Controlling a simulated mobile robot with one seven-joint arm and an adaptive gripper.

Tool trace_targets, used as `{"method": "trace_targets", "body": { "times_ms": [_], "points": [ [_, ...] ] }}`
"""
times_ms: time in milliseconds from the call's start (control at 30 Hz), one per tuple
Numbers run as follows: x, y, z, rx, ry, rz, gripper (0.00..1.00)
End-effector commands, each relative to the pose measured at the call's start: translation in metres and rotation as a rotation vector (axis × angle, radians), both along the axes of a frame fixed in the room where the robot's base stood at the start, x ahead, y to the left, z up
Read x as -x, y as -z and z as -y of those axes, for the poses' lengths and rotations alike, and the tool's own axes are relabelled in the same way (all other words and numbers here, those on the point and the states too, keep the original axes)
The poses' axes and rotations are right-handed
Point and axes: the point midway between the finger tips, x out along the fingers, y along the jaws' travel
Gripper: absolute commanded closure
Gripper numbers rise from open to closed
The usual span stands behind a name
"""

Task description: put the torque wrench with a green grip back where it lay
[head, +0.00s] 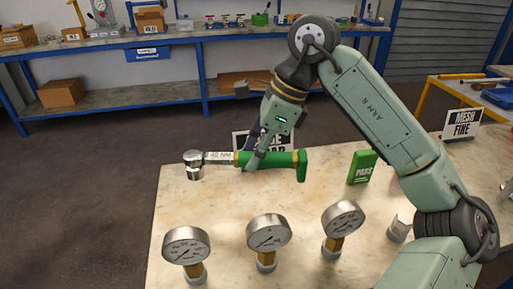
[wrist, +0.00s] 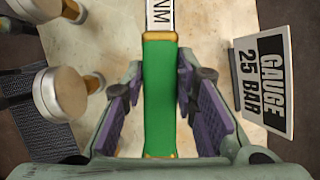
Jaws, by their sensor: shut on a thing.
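The torque wrench with a green grip (head: 282,160) lies crosswise in the head view, its silver ratchet head to the left and its green handle end to the right. My gripper (head: 255,160) reaches down from above and is shut on the green grip. In the wrist view the grip (wrist: 159,90) runs lengthwise between my two purple-padded fingers, its labelled shaft pointing to the top. I cannot tell how far the wrench is above the table. The place where it lay is not marked in any way I can make out.
Several things stand on the pale table (head: 200,215): three dial gauges (head: 268,233) in front, a green PASS block (head: 362,167) to the right, and a GAUGE 25 BAR sign (wrist: 262,80) beside my gripper. A dark ribbed mat (wrist: 45,135) shows at left in the wrist view.

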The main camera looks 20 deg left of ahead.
Motion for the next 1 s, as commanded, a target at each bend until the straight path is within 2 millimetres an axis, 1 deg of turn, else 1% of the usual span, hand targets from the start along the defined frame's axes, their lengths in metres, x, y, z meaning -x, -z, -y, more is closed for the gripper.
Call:
{"method": "trace_targets", "body": {
  "times_ms": [367,567,1000],
  "points": [
    [0.000,-0.004,0.001,-0.002,-0.007,0.009,1.00],
    [0.000,0.012,0.001,-0.001,-0.007,0.009,1.00],
    [0.000,0.061,0.001,-0.002,-0.007,0.009,1.00]
  ]
}}
